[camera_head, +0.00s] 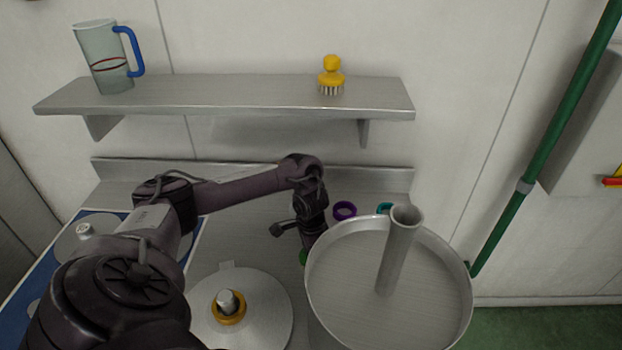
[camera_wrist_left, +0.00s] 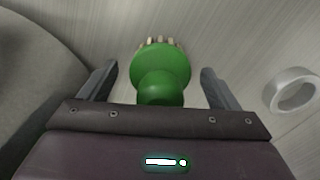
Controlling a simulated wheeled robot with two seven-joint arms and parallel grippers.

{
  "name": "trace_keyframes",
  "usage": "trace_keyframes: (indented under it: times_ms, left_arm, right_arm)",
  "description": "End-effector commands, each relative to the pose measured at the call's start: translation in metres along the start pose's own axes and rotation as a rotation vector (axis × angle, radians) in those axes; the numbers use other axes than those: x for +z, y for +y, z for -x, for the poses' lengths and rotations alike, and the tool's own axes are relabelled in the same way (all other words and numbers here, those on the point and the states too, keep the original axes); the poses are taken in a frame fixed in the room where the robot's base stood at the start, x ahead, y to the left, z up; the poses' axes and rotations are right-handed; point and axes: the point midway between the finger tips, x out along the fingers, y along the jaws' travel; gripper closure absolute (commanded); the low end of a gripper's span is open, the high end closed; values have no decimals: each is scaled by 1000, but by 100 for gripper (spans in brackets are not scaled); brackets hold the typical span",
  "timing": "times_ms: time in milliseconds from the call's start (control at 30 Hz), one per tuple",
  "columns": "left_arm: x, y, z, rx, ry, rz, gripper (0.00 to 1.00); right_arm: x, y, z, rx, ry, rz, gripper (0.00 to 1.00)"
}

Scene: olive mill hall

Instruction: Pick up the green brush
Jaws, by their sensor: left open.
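The green brush (camera_wrist_left: 162,68) shows in the left wrist view with a round knob, a wider round head and pale bristles at its far edge. My left gripper (camera_wrist_left: 159,72) is open, with one finger on each side of the brush and a visible gap on both sides. In the head view only a small green piece of the brush (camera_head: 303,257) shows; my left gripper (camera_head: 308,238) and the large metal pan hide most of it. My right gripper is not in view.
The round metal pan (camera_head: 340,289) with an upright tube stands just right of my gripper. A purple ring (camera_head: 344,211) and a teal ring (camera_head: 384,208) lie behind. A shelf (camera_head: 220,97) above holds a jug (camera_head: 103,58) and a yellow brush (camera_head: 331,76).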

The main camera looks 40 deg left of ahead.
Motion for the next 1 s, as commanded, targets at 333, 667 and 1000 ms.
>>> trace_keyframes:
  times_ms: [333,667,1000]
  left_arm:
    - [0,0,0,0,0,0,53]
    - [0,0,1,0,0,0,68]
    - [-1,-1,27,-2,3,-1,68]
  right_arm:
    - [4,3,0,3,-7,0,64]
    - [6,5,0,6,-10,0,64]
    - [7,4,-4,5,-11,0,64]
